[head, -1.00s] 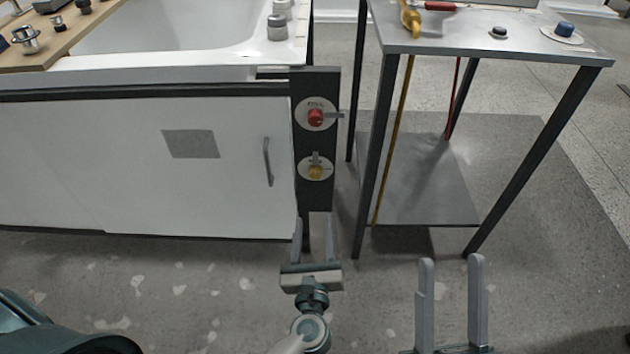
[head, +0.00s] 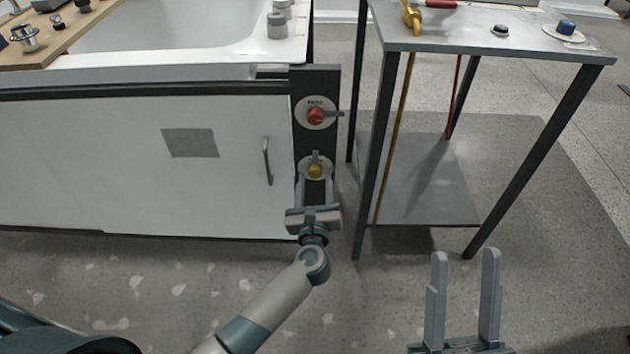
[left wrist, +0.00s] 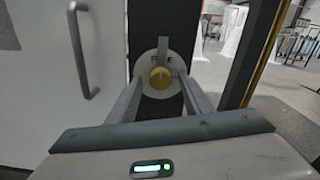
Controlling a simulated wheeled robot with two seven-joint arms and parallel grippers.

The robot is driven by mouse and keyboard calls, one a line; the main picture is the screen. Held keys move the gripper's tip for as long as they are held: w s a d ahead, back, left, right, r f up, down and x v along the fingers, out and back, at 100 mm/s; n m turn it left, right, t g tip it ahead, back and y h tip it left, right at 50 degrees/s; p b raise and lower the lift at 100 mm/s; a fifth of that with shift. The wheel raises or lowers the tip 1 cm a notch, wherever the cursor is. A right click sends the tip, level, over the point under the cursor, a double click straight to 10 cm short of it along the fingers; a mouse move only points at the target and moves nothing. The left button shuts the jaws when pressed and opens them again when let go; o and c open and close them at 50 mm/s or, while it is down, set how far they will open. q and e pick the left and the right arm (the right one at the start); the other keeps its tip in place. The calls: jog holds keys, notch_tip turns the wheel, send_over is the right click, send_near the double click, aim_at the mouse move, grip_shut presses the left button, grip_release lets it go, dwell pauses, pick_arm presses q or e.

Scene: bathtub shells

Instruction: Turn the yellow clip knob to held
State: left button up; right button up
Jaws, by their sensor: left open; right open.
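The yellow clip knob (head: 315,171) sits on a pale round dial on the dark upright panel (head: 318,138), below the red knob (head: 316,115). Its grey pointer points up. In the left wrist view the yellow knob (left wrist: 160,78) shows between the far ends of my fingers. My left gripper (head: 315,185) is open in front of the dial, with a finger on each side of the knob's lower part; I cannot tell whether they touch it. My right gripper (head: 464,255) is open and empty over the floor at the lower right.
A white tub side panel with a handle (head: 267,160) stands left of the dials. A metal table (head: 470,46) with thin dark legs stands close on the right, with a blue knob (head: 566,27) and other small parts on it. The floor in front is clear.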

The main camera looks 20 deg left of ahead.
pick_arm(q)
jog(key=shift+w, duration=0.1)
jog(key=shift+c, duration=0.7)
jog(key=c, duration=0.9)
